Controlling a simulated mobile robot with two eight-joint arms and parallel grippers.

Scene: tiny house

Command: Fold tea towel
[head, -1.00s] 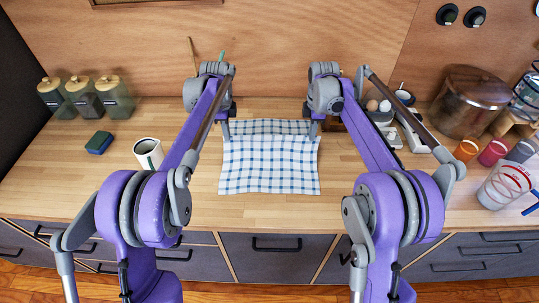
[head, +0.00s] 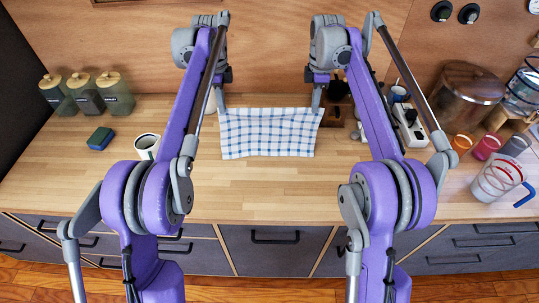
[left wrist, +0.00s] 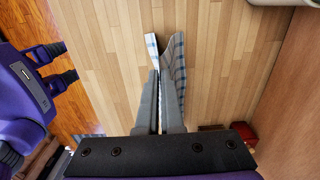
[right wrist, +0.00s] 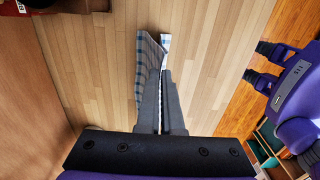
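The blue-and-white checked tea towel (head: 267,134) hangs between my two grippers over the back of the wooden counter. Its upper edge is stretched between them and its lower part faces the front; whether that part touches the counter I cannot tell. My left gripper (head: 220,104) is shut on the towel's upper left corner. The left wrist view shows the fingers (left wrist: 158,78) closed with cloth between them. My right gripper (head: 318,104) is shut on the upper right corner, and the right wrist view shows its fingers (right wrist: 165,78) closed on cloth.
A mug (head: 147,146), a sponge (head: 100,138) and several canisters (head: 87,95) stand on the left. A large pot (head: 468,99), coloured cups (head: 487,147) and a measuring jug (head: 497,180) stand on the right. The counter's front middle (head: 265,190) is clear.

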